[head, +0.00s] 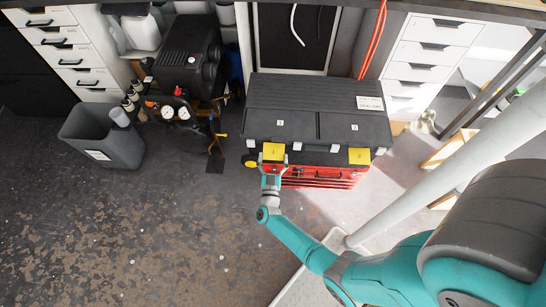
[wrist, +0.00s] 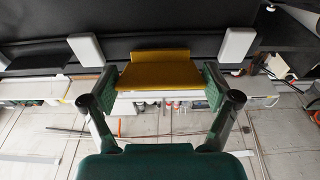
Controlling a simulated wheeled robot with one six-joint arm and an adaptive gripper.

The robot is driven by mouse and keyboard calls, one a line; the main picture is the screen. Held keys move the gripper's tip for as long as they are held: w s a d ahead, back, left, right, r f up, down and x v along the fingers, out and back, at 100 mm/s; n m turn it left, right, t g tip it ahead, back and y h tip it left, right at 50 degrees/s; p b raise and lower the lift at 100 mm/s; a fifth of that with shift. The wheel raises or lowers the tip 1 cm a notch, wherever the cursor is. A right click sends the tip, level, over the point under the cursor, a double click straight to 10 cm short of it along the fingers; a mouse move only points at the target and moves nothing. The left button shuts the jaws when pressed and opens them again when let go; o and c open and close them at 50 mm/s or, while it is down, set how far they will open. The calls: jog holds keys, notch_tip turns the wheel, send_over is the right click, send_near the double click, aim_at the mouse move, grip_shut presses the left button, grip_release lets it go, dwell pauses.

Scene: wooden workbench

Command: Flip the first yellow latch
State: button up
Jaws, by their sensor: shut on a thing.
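A black toolbox (head: 290,92) with a flat lid sits on a red drawer chest (head: 322,178). Two yellow latches are on its front edge: the left yellow latch (head: 273,151) and the right yellow latch (head: 359,156). My gripper (head: 272,167) is at the left yellow latch. In the wrist view the left latch (wrist: 158,73) lies between my two fingers, with the green pads against its sides. My gripper is shut on it. The latch's lower edge and hinge are not clearly visible.
White clips (wrist: 236,46) sit along the toolbox edge on both sides of the latch. A black compressor (head: 188,55) and a grey bin (head: 103,136) stand to the left. White drawers (head: 432,50) stand at the back right. The floor in front is open.

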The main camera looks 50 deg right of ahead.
jog(key=shift+d+f+t+h, duration=0.2)
jog(key=shift+f+t+h, duration=0.3)
jog(key=shift+h, duration=0.3)
jog(key=shift+f, duration=0.1)
jog(key=o, duration=0.9)
jog(key=shift+a, duration=0.1)
jog(key=v, duration=0.7)
jog(key=shift+s+a+f, duration=0.1)
jog(key=shift+a+f, duration=0.05)
